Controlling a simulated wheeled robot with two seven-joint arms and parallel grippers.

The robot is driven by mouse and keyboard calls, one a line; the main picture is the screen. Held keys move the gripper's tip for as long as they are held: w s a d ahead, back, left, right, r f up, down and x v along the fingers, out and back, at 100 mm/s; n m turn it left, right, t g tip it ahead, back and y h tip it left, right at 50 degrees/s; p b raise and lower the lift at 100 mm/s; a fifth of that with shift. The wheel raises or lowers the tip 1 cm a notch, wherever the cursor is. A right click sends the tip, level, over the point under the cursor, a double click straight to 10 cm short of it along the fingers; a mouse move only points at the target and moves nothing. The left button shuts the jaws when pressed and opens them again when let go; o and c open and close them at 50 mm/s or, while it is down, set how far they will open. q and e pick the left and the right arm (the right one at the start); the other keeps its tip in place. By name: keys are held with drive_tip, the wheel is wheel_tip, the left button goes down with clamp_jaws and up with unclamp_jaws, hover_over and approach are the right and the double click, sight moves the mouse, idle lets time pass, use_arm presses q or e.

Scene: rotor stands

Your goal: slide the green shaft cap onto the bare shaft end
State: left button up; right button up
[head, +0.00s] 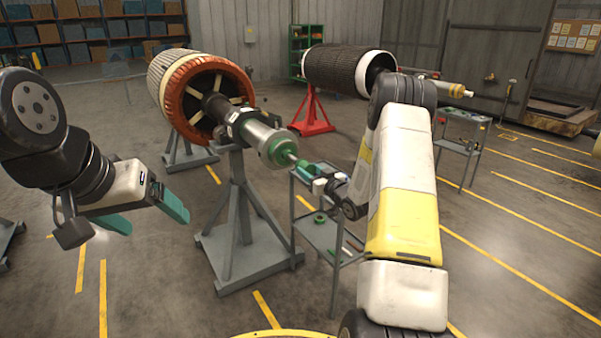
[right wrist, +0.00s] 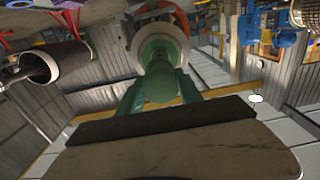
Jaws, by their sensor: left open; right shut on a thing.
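The rotor's shaft (head: 252,133) points toward me and ends in a green collar (head: 278,149) with a thin bare shaft end (head: 292,159). My right gripper (head: 311,172) is shut on the green shaft cap (right wrist: 160,82), just in front of that end. In the right wrist view the cap sits between the teal fingers, and the green collar (right wrist: 158,45) lies straight behind it. The cap hides the shaft tip there, so I cannot tell whether they touch. My left gripper (head: 143,214) is open and empty, left of the rotor stand.
A grey stand (head: 240,225) bears the rotor. A small grey cart (head: 322,238) with a green ring (head: 319,218) stands below my right gripper. Behind are a second dark rotor (head: 335,68) on a red stand (head: 312,112) and another cart (head: 462,145) at right.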

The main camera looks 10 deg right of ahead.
sight(298, 163)
drive_tip(key=shift+w+a, duration=0.1)
drive_tip(key=shift+w, duration=0.15)
drive_tip(key=shift+w+a, duration=0.1)
drive_tip(key=shift+w, duration=0.1)
drive_tip(key=shift+w, duration=0.3)
drive_tip(key=shift+w+a, duration=0.15)
idle(0.5)
drive_tip(key=shift+w+a, duration=0.15)
drive_tip(key=shift+w, duration=0.25)
drive_tip(key=shift+w+a, duration=0.1)
drive_tip(key=shift+w, duration=0.15)
idle(0.4)
drive_tip(key=shift+x, duration=1.1)
drive_tip(key=shift+w, duration=0.25)
drive_tip(key=shift+w+a, duration=0.25)
drive_tip(key=shift+w, duration=0.25)
